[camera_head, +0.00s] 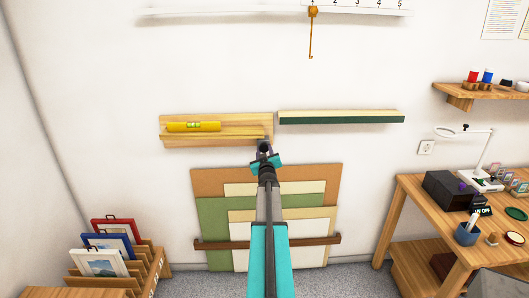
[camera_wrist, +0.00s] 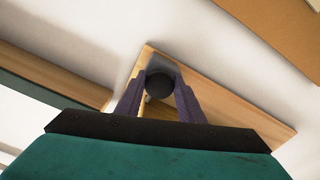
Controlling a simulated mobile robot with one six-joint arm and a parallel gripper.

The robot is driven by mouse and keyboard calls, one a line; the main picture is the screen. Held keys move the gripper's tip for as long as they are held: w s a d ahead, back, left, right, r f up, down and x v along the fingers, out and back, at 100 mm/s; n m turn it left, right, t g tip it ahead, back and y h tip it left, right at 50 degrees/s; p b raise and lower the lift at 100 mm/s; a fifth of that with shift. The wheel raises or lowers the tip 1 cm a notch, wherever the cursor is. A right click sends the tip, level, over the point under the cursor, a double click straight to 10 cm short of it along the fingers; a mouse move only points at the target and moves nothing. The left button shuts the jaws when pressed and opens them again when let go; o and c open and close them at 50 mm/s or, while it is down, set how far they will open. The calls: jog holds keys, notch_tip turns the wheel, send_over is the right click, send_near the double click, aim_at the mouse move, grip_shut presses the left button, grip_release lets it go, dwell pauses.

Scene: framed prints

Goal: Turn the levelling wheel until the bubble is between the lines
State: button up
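The levelling wheel shows in the wrist view as a dark round knob (camera_wrist: 160,85) at the end of a pale wooden ledge (camera_wrist: 235,98). My gripper (camera_wrist: 162,88) has one finger on each side of it, and both fingers look close against its sides. In the head view my gripper (camera_head: 265,148) is at the lower right end of the wooden ledge (camera_head: 222,137). A yellow spirit level (camera_head: 194,126) lies along the left part of this ledge. Its greenish vial shows, but the bubble and lines are too small to read.
A green-fronted ledge (camera_head: 342,118) is on the wall just right. Boards (camera_head: 215,225) lean below, behind my arm. A rail with a hook (camera_head: 311,35) is above. Framed prints stand in a wooden rack (camera_head: 152,272) at left; a cluttered workbench (camera_head: 415,202) is at right.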

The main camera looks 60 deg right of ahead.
jog(key=shift+m+p, duration=0.4)
jog(key=shift+m, duration=0.1)
jog(key=shift+r+m+p, duration=0.1)
jog(key=shift+m+p, duration=0.5)
jog(key=shift+m, duration=0.2)
jog(key=shift+w+m+p, duration=0.1)
jog(key=shift+m+p, duration=0.65)
jog(key=shift+m, duration=0.85)
jog(key=o, duration=1.1)
jog(key=shift+c, duration=0.2)
jog(key=shift+a, duration=0.1)
jog(key=b+v, duration=0.3)
jog(key=v, duration=1)
jog(key=shift+a, duration=0.3)
